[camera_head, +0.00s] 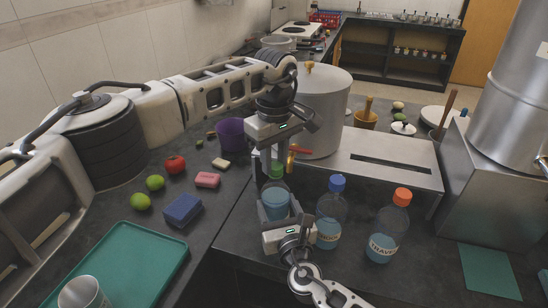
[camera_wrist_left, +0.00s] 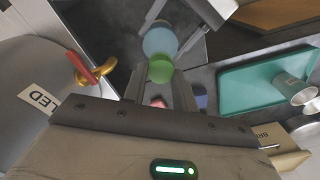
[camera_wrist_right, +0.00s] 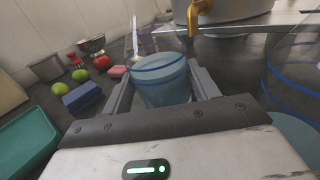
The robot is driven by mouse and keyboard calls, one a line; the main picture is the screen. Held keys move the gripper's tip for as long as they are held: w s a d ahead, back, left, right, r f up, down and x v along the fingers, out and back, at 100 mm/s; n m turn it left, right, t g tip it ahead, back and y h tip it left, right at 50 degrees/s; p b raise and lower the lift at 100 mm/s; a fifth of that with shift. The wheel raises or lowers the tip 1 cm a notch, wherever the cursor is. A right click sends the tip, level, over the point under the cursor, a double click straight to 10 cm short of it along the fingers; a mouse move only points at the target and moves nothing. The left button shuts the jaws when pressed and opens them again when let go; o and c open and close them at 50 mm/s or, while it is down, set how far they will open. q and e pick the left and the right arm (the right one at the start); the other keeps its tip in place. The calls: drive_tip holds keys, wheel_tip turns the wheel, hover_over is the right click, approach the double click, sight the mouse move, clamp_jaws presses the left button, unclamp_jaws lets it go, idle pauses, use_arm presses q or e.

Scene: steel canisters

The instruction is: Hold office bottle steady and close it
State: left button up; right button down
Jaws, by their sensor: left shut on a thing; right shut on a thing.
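A clear bottle (camera_head: 275,204) with blue-tinted contents stands upright at the counter's front, its label not readable. A green cap (camera_head: 277,171) is right above its mouth; it also shows in the left wrist view (camera_wrist_left: 160,69). I cannot tell whether the cap is seated. My left gripper (camera_head: 276,168) comes from above and is shut on the green cap. My right gripper (camera_head: 278,209) comes from the front, low, and is shut around the bottle's body, seen between its fingers in the right wrist view (camera_wrist_right: 160,82).
A blue-capped bottle (camera_head: 331,212) and an orange-capped bottle labelled TRAVEL (camera_head: 389,228) stand close on the right. A large steel pot (camera_head: 318,110) is behind. Left are a purple cup (camera_head: 231,135), a blue sponge (camera_head: 183,210) and a green tray (camera_head: 135,232).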

use_arm(q)
drive_tip(key=m, duration=0.7)
drive_tip(key=shift+d+m, duration=0.15)
drive_tip(key=shift+m, duration=0.15)
drive_tip(key=m, duration=0.7)
drive_tip(key=o, duration=0.9)
drive_tip(key=shift+o, duration=0.2)
drive_tip(key=shift+r, duration=2.25)
